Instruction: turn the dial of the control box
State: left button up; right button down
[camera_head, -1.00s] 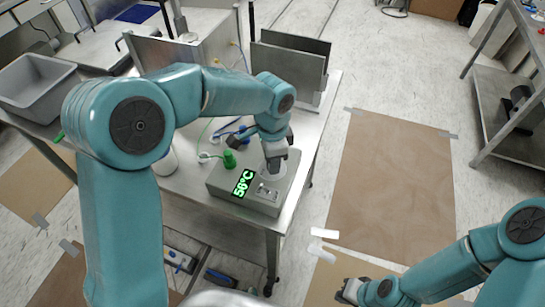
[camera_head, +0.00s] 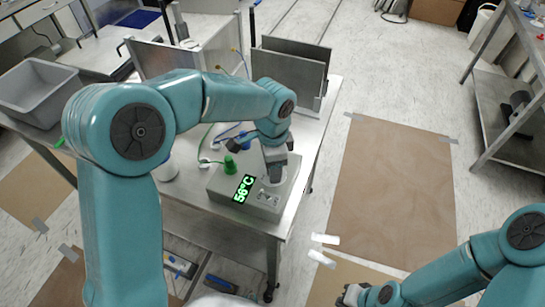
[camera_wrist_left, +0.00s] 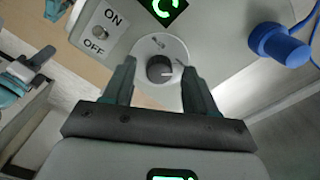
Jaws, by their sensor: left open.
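The control box (camera_head: 222,190) is a grey box on the metal table, with a green display reading 56°C. In the left wrist view its dial (camera_wrist_left: 160,69) is a dark round knob on a light disc, with a pale pointer mark. My left gripper (camera_wrist_left: 160,85) is open, with its two fingers on either side of the dial. I cannot tell whether they touch it. In the head view my left gripper (camera_head: 274,172) is over the box and hides the dial. My right gripper (camera_head: 347,295) is low at the right, over the floor; its jaws are too small to judge.
An ON/OFF switch (camera_wrist_left: 101,32) is on the box near the dial. A blue plug (camera_wrist_left: 277,43) shows beside it, and a green plug (camera_head: 229,165) stands at the box. A metal plate rack (camera_head: 290,72) stands behind. A grey bin (camera_head: 36,92) is at the left.

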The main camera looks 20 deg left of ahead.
pick_arm(q)
notch_tip(320, 180, up, 16)
jog(key=shift+r, duration=0.2)
jog(key=shift+s, duration=0.1)
dwell(0.3)
